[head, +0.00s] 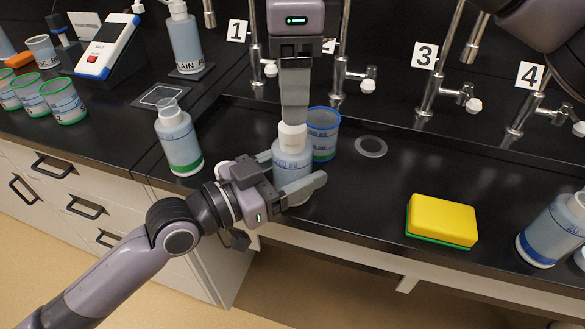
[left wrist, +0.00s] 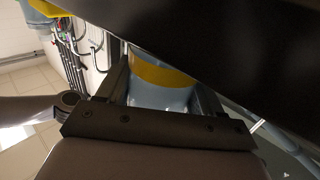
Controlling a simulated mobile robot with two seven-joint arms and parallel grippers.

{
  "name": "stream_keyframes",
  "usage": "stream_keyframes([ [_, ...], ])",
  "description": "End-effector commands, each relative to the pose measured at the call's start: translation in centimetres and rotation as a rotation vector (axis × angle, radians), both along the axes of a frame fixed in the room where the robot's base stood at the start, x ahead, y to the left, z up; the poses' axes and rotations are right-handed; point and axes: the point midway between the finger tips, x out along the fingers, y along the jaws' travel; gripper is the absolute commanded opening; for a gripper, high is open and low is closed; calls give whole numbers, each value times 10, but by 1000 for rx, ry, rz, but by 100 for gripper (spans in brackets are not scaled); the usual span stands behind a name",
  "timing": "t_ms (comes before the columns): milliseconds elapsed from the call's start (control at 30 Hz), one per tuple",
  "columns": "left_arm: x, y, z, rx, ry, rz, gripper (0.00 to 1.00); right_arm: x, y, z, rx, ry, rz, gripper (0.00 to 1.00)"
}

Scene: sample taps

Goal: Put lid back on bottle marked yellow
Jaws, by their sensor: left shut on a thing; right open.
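The bottle marked yellow (head: 291,164) stands upright near the counter's front edge. Its yellow band (left wrist: 163,76) shows in the left wrist view, between the fingers. My left gripper (head: 287,174) is shut around the bottle's body from the front left. A white lid (head: 292,138) sits at the bottle's top; whether it is fully seated cannot be told. My right gripper (head: 294,118) points straight down over the lid and is open. Its fingers are seen edge-on, their tips at the lid's top, so any contact is unclear.
A blue-rimmed beaker (head: 323,130) stands close behind the bottle at right. A green-banded bottle (head: 178,141) is to the left. A grey ring (head: 370,146), a yellow sponge (head: 442,220) and another bottle (head: 553,232) lie rightward. Taps (head: 431,95) line the back.

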Motion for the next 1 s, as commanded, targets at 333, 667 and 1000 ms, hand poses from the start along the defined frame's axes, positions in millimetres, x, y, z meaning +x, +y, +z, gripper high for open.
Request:
stream_keyframes([
  [333, 0, 0, 0, 1, 1, 0, 0, 0, 0, -43, 1, 0, -2, 62],
  [667, 0, 0, 0, 1, 1, 0, 0, 0, 0, -47, 1, 0, -1, 62],
  [1000, 0, 0, 0, 1, 1, 0, 0, 0, 0, -47, 1, -1, -2, 2],
])
